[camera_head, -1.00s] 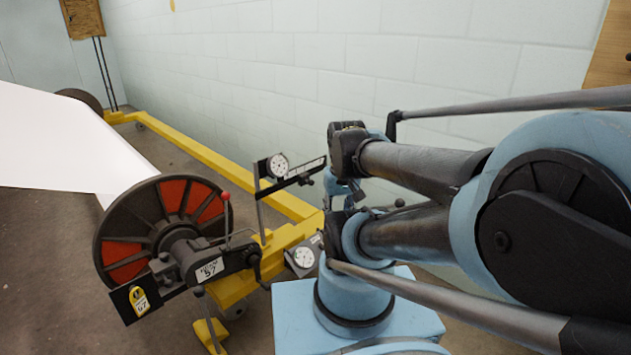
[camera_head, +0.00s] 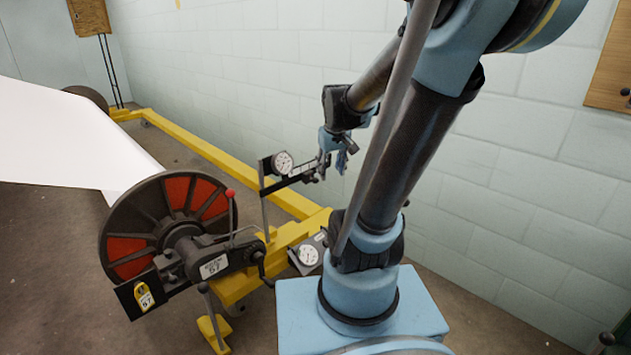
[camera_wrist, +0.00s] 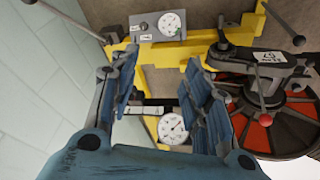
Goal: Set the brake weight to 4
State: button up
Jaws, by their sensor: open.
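The brake beam (camera_head: 292,178) is a dark bar with a pale scale strip and a round white dial (camera_head: 283,162) on its left part. A small dark piece, perhaps the brake weight (camera_head: 314,176), hangs near the bar's right end; the scale numbers are too small to read. My gripper (camera_head: 342,150) is just beyond that end. In the wrist view my gripper (camera_wrist: 159,64) is open, its blue fingers wide apart. The beam (camera_wrist: 150,109) and its dial (camera_wrist: 171,128) show between the fingers. I cannot tell whether any finger touches the beam, and the weight is not clear there.
A large reel with red panels (camera_head: 128,248) stands at the left on a yellow frame (camera_head: 235,287). An upright red-knobbed lever (camera_head: 230,193) is beside it. A second gauge box (camera_head: 308,256) sits low on the frame. A pale block wall (camera_head: 500,130) is behind.

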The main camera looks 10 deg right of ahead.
jog(key=w+n, duration=0.1)
jog(key=w, duration=0.9)
jog(key=n+t, duration=0.1)
jog(key=n, duration=0.1)
send_near(315, 179)
jog(key=shift+x, duration=4.75)
jog(key=shift+d, duration=0.15)
grip_shut()
jog(key=shift+w, duration=0.15)
